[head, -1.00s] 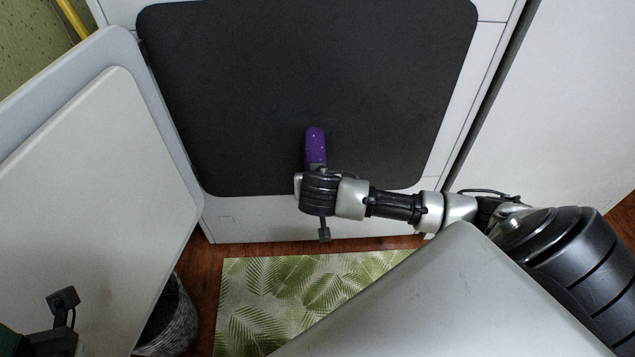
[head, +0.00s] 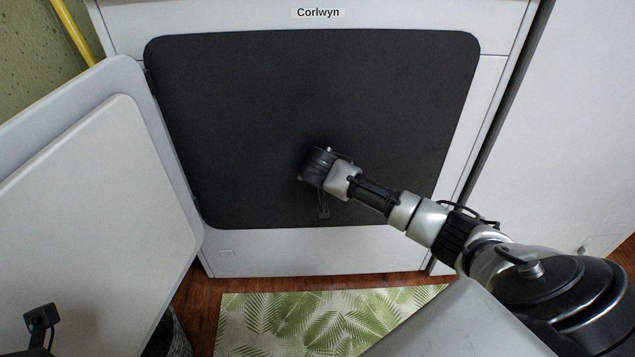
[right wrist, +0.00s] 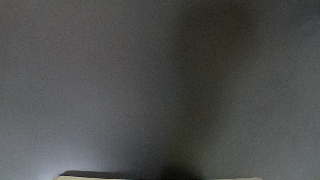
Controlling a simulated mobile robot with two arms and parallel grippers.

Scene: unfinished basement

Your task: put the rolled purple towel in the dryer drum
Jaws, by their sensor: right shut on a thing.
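The dryer (head: 325,14), labelled Corlwyn, faces me with its door (head: 100,190) swung open to the left. Its dark, rounded opening into the drum (head: 290,90) takes up the middle of the head view. My right gripper (head: 316,163) reaches into the lower middle of this opening, pointing away from me. Its fingertips are hidden behind the wrist. The rolled purple towel, held in this gripper, is hidden from the head camera. The right wrist view shows only a grey, shadowed surface (right wrist: 90,80), with no towel visible.
A white appliance or panel (head: 590,120) stands close on the right. A leaf-patterned mat (head: 310,318) lies on the wooden floor before the dryer. A dark woven basket (head: 178,338) is partly hidden under the open door. A yellow pipe (head: 75,33) runs at the upper left.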

